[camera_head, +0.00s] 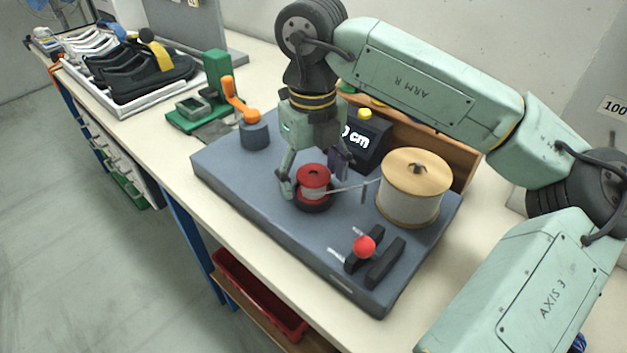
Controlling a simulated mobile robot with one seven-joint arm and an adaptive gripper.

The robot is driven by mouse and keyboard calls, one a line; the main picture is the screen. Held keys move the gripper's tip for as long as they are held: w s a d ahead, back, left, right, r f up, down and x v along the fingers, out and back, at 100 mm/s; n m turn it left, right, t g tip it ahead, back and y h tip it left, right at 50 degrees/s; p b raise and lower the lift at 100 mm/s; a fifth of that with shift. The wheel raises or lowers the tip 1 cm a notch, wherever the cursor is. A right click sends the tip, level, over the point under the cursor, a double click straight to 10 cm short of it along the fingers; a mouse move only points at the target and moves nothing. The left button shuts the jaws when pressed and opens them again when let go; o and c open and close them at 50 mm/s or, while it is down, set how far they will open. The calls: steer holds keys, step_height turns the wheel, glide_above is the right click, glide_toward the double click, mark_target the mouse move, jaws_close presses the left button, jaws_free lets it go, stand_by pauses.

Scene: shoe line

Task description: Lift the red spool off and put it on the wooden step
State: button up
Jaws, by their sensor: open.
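The red spool (312,180) sits upright on a dark round seat on the grey winding machine (240,188). Pale thread is wound on it, and a strand runs right toward the large wooden spool (416,172). My gripper (314,186) points down over the red spool, with one finger on its left and one on its right. The fingers are open; I cannot tell whether either touches the spool. The wooden step (464,166) appears to be the brown wooden piece behind the machine, mostly hidden by the large spool, the display and my arm.
A dark display reading "0 cm" (362,140) stands behind the spool. A red-knobbed lever (364,246) is at the machine's front right. Shoes (150,72) lie in a tray farther left. A red bin (260,296) sits below.

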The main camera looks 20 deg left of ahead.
steer(key=c, duration=1.4)
steer(key=shift+o, duration=0.2)
steer(key=shift+r, duration=0.15)
